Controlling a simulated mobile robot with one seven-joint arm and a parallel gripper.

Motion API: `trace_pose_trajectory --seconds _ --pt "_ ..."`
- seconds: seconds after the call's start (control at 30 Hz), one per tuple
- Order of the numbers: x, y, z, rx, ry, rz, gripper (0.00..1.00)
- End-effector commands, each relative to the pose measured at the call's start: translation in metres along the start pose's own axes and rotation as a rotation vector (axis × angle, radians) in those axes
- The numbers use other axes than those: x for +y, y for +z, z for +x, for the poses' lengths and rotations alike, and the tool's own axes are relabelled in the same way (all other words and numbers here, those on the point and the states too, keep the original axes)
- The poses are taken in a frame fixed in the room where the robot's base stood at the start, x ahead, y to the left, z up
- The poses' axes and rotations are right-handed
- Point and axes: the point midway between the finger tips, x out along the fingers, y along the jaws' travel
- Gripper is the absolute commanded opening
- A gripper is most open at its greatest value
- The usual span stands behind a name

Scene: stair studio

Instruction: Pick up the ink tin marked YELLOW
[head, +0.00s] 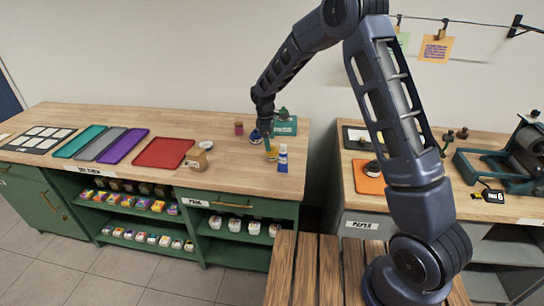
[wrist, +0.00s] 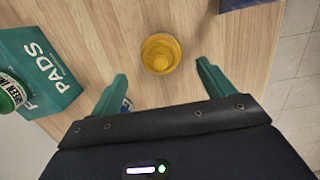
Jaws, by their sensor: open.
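The yellow ink tin (head: 271,154) stands on the wooden counter near its right end. In the wrist view the tin (wrist: 160,54) is seen from above as a round yellow-amber form, and no label can be read. My gripper (wrist: 162,72) is open and empty, with its two green fingers apart. The tin shows just beyond the fingertips, roughly centred between them. In the head view my gripper (head: 266,139) is low over the counter close to the tin and partly hard to make out.
A green PADS box (wrist: 45,75) bears a green ink tin (wrist: 9,94). A red tray (head: 163,153) lies farther left.

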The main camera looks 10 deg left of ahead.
Motion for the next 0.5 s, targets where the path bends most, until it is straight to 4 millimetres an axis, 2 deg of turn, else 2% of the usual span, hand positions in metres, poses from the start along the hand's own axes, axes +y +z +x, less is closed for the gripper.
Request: trace_pose_trajectory --seconds 0.27,0.5 --pt "-0.001 0.001 0.018 0.000 -0.001 0.000 0.81" --pt "-0.003 0.003 0.051 -0.001 -0.001 0.000 0.81"
